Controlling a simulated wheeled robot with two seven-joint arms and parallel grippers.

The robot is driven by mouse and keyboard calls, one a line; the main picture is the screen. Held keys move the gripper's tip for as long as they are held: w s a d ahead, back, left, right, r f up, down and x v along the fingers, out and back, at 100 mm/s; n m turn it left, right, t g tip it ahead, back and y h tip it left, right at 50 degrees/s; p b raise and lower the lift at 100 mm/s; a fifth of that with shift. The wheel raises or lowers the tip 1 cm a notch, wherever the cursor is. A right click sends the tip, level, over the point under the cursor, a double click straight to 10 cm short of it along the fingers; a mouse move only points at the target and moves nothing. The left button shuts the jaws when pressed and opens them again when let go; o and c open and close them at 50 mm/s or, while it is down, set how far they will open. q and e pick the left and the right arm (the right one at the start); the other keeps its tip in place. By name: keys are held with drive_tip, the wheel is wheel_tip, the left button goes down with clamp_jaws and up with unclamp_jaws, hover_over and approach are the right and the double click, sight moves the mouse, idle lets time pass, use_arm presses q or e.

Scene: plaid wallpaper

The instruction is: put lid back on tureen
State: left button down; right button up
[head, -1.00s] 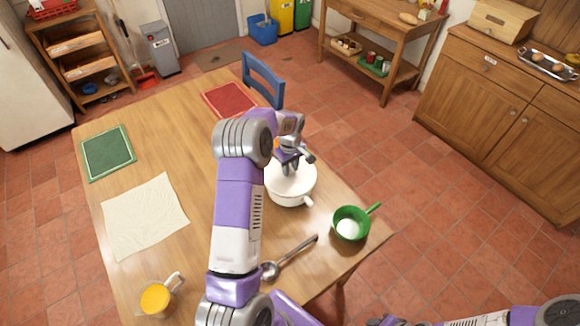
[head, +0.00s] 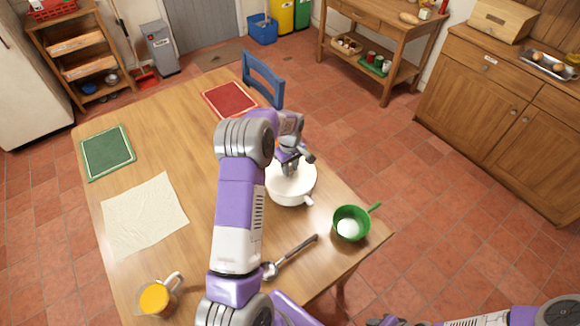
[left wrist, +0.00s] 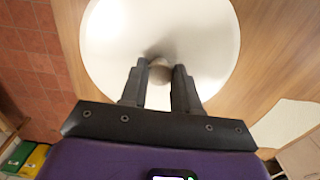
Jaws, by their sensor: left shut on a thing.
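The white tureen (head: 287,198) stands on the wooden table, right of my left arm, with a handle showing at its lower right. The white lid (head: 303,181) is on top of the tureen in the head view; whether it is fully seated I cannot tell. My left gripper (head: 290,168) points down at the lid's middle. In the left wrist view the lid (left wrist: 205,35) fills the upper middle, and my left gripper (left wrist: 159,75) is shut on its round knob (left wrist: 160,70). The lid hides the tureen there. My right gripper is not clearly in view; only part of that arm shows at the lower right.
On the table (head: 180,110) are a green strainer (head: 351,223) with something white in it, a ladle (head: 290,257), a jug of orange liquid (head: 157,297), a cream cloth (head: 145,215), and green (head: 107,152) and red (head: 229,99) mats. A blue chair (head: 263,80) stands behind.

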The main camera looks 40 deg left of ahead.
use_arm(q)
drive_tip(key=shift+c, duration=1.3)
unclamp_jaws()
drive_tip(key=shift+r, duration=0.15)
drive_tip(key=shift+r+p, duration=2.3)
drive_tip(key=shift+r, duration=1.15)
drive_tip(key=shift+c, duration=0.2)
drive_tip(key=shift+f, duration=0.1)
clamp_jaws()
